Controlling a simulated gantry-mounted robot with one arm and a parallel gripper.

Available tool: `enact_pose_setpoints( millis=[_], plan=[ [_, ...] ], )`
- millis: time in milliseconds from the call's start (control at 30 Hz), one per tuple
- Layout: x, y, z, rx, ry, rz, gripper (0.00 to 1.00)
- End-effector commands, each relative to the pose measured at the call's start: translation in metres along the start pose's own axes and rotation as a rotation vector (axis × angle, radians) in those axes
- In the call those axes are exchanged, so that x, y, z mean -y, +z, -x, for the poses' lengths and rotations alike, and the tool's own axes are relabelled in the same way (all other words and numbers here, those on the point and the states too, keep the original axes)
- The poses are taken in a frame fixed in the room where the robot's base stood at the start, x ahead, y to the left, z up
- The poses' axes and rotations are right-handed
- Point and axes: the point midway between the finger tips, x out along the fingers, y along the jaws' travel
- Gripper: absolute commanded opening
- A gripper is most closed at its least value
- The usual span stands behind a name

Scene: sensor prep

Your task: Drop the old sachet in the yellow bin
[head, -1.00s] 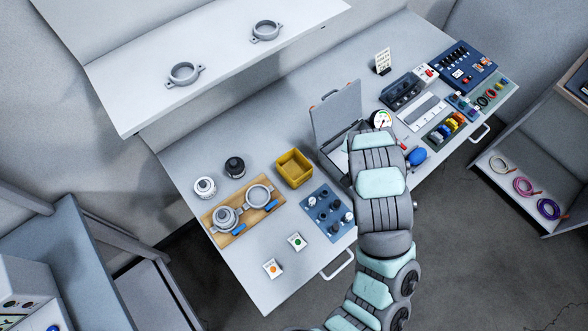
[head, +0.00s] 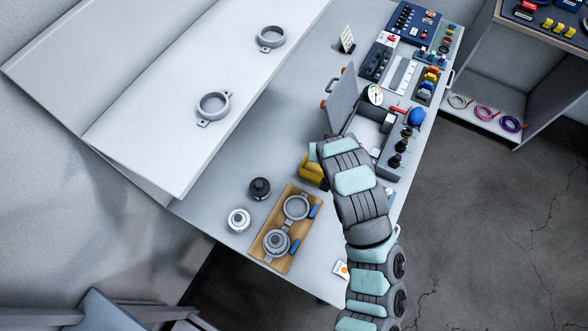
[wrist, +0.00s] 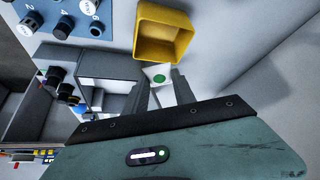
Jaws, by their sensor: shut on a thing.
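My gripper (wrist: 161,88) is shut on a white sachet with a green dot (wrist: 159,77), held between the two fingers. The yellow bin (wrist: 141,42) is open at the top and looks empty in the wrist view. The sachet appears just short of the bin's near rim; the height gap between them is unclear. In the head view, the yellow bin (head: 309,170) is partly covered by my arm, and my fingers are hidden.
The open grey case (head: 368,128) stands beyond the bin. A wooden tray (head: 268,262) with metal rings is at the near left, beside a black and a white round part. An orange-dot sachet (head: 341,269) lies near the front edge. A blue panel (wrist: 45,17) holds several knobs.

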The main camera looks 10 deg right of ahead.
Motion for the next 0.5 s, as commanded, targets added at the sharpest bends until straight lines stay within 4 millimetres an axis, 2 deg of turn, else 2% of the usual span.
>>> enact_pose_setpoints(
  millis=[500],
  plan=[
    [0.000, 0.027, -0.047, 0.003, 0.002, 0.000, 0.00]
  ],
)
